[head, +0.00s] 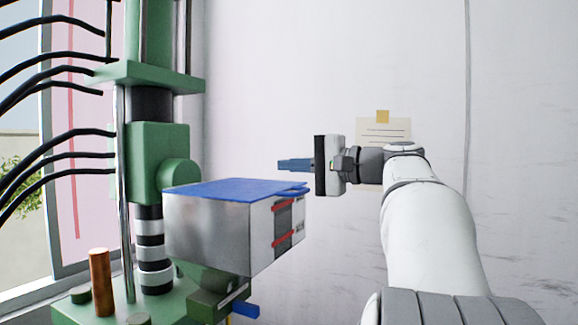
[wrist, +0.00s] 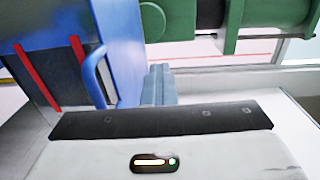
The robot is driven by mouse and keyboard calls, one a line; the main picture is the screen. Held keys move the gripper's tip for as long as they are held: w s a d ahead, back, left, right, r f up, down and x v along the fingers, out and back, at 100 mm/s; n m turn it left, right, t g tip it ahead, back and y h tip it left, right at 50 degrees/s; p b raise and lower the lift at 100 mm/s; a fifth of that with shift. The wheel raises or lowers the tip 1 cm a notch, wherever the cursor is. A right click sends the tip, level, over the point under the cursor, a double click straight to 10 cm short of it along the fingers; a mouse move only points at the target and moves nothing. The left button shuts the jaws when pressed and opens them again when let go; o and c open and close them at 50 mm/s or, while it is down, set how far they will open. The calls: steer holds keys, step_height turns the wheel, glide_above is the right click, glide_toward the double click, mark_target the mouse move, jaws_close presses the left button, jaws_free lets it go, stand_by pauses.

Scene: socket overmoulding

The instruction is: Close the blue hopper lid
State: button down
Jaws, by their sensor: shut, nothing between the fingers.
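The blue hopper lid (head: 232,188) lies flat across the top of the silver hopper (head: 215,230) in the head view. I see no clear gap under it. In the wrist view the lid (wrist: 122,35) fills the upper left, with its blue handle (wrist: 92,75) at the near edge. My gripper (head: 282,165) is shut and empty, pointing left, just above and beside the lid's right end. Its blue-grey fingers also show in the wrist view (wrist: 160,75), right of the handle. I cannot tell whether they touch the lid.
The green machine column (head: 150,150) stands behind and left of the hopper, with black hoses (head: 55,150) further left. A copper-coloured rod (head: 100,280) stands on the green base. A note (head: 385,130) hangs on the white wall. The space above the lid is clear.

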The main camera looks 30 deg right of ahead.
steer(key=c, duration=2.2)
jaws_free()
steer(key=c, duration=1.5)
jaws_free()
steer(key=shift+b+v, duration=1)
steer(key=shift+v, duration=2.9)
